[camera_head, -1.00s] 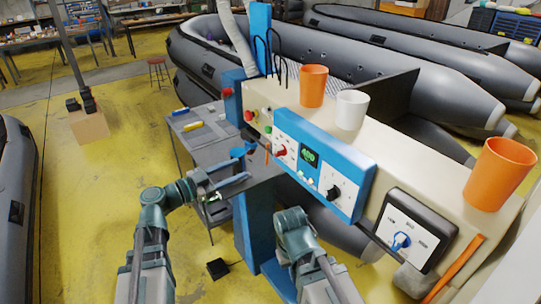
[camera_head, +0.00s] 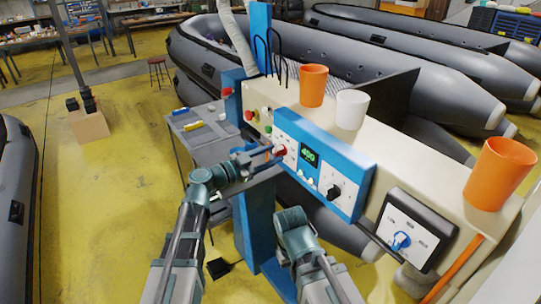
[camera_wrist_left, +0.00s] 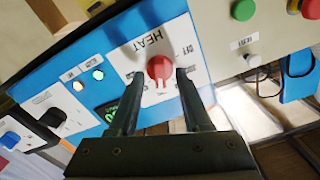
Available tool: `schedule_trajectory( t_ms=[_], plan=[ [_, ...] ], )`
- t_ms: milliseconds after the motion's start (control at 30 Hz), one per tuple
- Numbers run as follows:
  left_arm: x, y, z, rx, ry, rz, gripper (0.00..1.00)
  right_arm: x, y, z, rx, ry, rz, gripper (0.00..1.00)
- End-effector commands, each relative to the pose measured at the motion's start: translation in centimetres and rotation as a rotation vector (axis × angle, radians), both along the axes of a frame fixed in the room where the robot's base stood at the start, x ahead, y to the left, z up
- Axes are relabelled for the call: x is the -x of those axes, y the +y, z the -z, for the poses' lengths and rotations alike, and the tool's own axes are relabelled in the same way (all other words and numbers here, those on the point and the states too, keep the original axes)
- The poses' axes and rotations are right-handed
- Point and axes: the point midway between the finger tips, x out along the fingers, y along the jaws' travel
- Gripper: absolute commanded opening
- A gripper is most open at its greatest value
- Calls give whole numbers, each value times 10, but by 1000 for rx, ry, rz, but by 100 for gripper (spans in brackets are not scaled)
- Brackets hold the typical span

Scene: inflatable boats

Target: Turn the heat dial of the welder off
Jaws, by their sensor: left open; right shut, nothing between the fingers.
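The welder's heat dial is a round red knob on a white plate marked HEAT. It shows in the head view (camera_head: 280,151) at the left end of the blue control panel (camera_head: 352,208), and in the left wrist view (camera_wrist_left: 159,68). My left gripper (camera_head: 270,154) is at the dial; in the left wrist view (camera_wrist_left: 160,77) its open fingers stand on either side of the knob. I cannot tell whether they touch it. My right gripper (camera_head: 292,217) is low in front of the machine, away from the panel, its fingertips hard to see.
A lit green display (camera_head: 309,155) and a black knob (camera_head: 334,191) sit right of the dial. A box with a blue switch (camera_head: 401,240) is further right. Orange cups (camera_head: 313,86) and a white cup (camera_head: 351,109) stand on top. A grey table (camera_head: 205,140) is at left.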

Motion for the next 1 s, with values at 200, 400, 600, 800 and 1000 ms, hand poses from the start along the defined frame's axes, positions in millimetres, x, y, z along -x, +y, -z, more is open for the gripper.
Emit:
schedule_trajectory(
  t_ms=[200,400,600,800,1000],
  plan=[
    [0,0,0,0,0,0,36,0,0,0,0,0,0,0],
    [0,0,0,0,0,0,0,0,0,0,0,0,0,0],
    [0,0,0,0,0,1,0,0,0,0,0,0,0,0],
    [0,0,0,9,12,1,0,0,0,0,0,0,0,0],
    [0,0,0,56,79,1,0,0,0,0,0,0,0,0]
  ],
)
